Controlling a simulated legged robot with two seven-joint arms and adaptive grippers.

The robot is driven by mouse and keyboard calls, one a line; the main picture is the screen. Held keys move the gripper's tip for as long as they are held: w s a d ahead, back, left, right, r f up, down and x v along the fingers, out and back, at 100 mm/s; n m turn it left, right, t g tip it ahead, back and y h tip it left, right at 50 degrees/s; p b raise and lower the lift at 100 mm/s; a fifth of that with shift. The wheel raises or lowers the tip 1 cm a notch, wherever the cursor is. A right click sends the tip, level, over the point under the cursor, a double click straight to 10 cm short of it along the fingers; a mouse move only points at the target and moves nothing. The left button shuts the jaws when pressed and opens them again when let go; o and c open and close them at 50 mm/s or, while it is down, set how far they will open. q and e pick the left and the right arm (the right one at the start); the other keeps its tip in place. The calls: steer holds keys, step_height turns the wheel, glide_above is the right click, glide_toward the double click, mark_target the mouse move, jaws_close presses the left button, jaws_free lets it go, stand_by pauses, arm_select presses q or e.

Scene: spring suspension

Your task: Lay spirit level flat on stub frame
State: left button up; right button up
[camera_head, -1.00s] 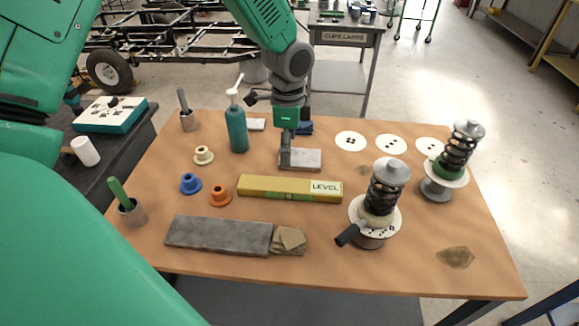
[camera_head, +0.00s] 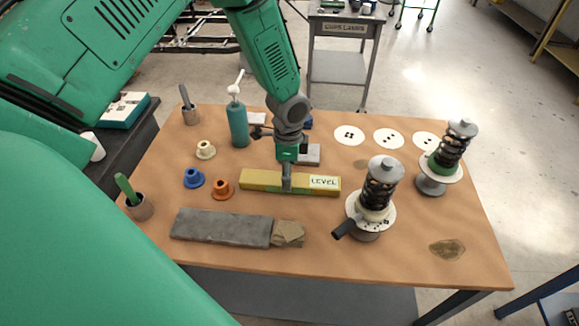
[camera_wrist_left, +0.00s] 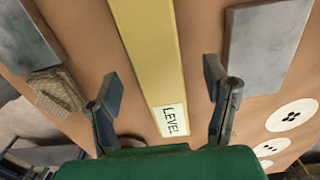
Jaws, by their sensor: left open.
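The spirit level is a long yellow bar (camera_head: 262,181) with a white LEVEL label, lying on the wooden table. It also runs down the middle of the left wrist view (camera_wrist_left: 148,45). My left gripper (camera_head: 287,187) is over the level near its middle, pointing down. In the left wrist view its open fingers (camera_wrist_left: 163,85) are on either side of the bar, with gaps to it. I cannot tell which thing is the stub frame. A long dark grey slab (camera_head: 220,227) lies in front of the level. My right gripper is not in view.
Brown pads (camera_head: 289,233) lie at the slab's right end. A spring assembly (camera_head: 376,195) stands to the right, another (camera_head: 446,160) behind it. Orange (camera_head: 222,189) and blue (camera_head: 193,178) bushings are left of the level. A grey plate (camera_head: 308,155) lies behind it.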

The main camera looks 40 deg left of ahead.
arm_select(q)
steer(key=f, duration=0.3)
steer(key=shift+d+f, duration=0.3)
steer(key=shift+a, duration=0.15)
jaws_close()
step_height(320, 180, up, 10)
steer(key=s+d+f+n+b, duration=0.1)
steer(key=s+d+n+b, duration=0.1)
steer(key=d+n, duration=0.1)
steer(key=s+d+f+n+b, duration=0.1)
steer(key=s+d+n+b, duration=0.2)
steer(key=d+n, duration=0.1)
steer(key=s+d+f+n+b, duration=0.1)
steer(key=s+d+n+b, duration=0.1)
steer(key=d+n+b, duration=0.1)
steer(key=shift+s+d+f, duration=0.3)
steer(key=shift+s+f, duration=0.05)
steer(key=shift+s, duration=0.05)
steer(key=shift+s+d+f+n+b, duration=0.1)
steer(key=shift+s+d+n+b, duration=0.25)
steer(key=shift+n, duration=0.45)
steer(key=shift+s+a, duration=0.15)
steer(key=shift+a, duration=0.05)
